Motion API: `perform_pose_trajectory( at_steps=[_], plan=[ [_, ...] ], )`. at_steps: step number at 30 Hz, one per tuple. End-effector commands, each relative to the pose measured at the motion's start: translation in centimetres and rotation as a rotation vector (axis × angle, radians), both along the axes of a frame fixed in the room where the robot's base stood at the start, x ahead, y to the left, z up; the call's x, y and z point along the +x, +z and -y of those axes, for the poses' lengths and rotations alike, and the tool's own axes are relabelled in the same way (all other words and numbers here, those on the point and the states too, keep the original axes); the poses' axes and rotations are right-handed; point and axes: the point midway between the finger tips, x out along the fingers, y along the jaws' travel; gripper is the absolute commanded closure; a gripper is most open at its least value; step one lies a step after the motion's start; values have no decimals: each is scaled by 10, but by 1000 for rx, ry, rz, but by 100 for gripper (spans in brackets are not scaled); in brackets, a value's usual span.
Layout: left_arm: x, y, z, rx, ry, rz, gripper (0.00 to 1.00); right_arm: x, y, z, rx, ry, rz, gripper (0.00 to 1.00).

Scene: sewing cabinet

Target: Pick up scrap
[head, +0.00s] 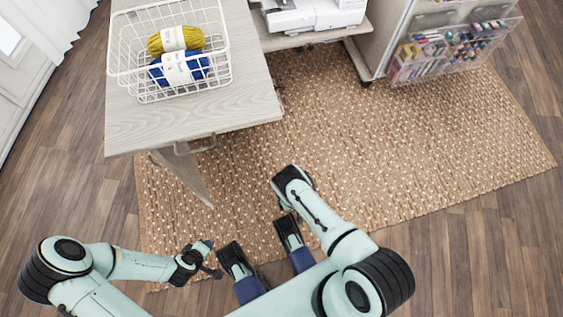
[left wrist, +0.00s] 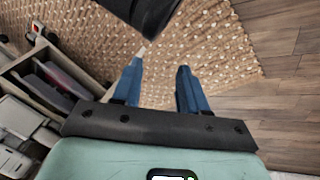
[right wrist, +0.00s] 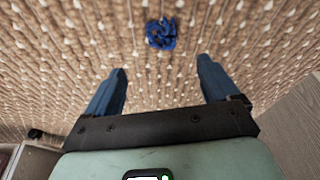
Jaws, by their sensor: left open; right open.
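The scrap (right wrist: 161,33) is a small crumpled dark blue piece lying on the woven rug in the right wrist view. My right gripper (right wrist: 162,65) is open and empty. In that view the scrap lies beyond the fingertips, roughly centred between them, with rug visible around it. In the head view I cannot see the scrap or the right fingers; my right wrist hides that spot. My left gripper (head: 211,258) is open and empty, low over the rug's near left edge. Its blue fingers also show apart in the left wrist view (left wrist: 160,66).
A wooden table (head: 130,135) carries a white wire basket (head: 112,70) with yellow yarn (head: 157,46) and blue yarn (head: 201,67). A sewing machine (head: 290,16) and a clear thread rack (head: 405,72) stand at the back. The rug (head: 430,150) is clear on the right.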

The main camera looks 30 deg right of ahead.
Motion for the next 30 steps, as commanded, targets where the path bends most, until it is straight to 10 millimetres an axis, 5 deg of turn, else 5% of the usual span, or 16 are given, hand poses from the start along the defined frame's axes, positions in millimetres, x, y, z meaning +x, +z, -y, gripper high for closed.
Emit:
perform_pose_trajectory(
  at_steps=[1,9,20,30],
  plan=[
    [9,-9,-5,11,9,21,57,2,-15,1,-1,0,-1,12],
    [-36,-47,-10,2,13,-128,57,13,-49,1,0,-2,-3,12],
    [-61,-65,-13,-3,19,-211,57,19,-69,0,0,-2,-3,12],
    [-113,-94,-19,-15,35,-382,57,29,-106,-3,0,-2,-2,12]
  ],
)
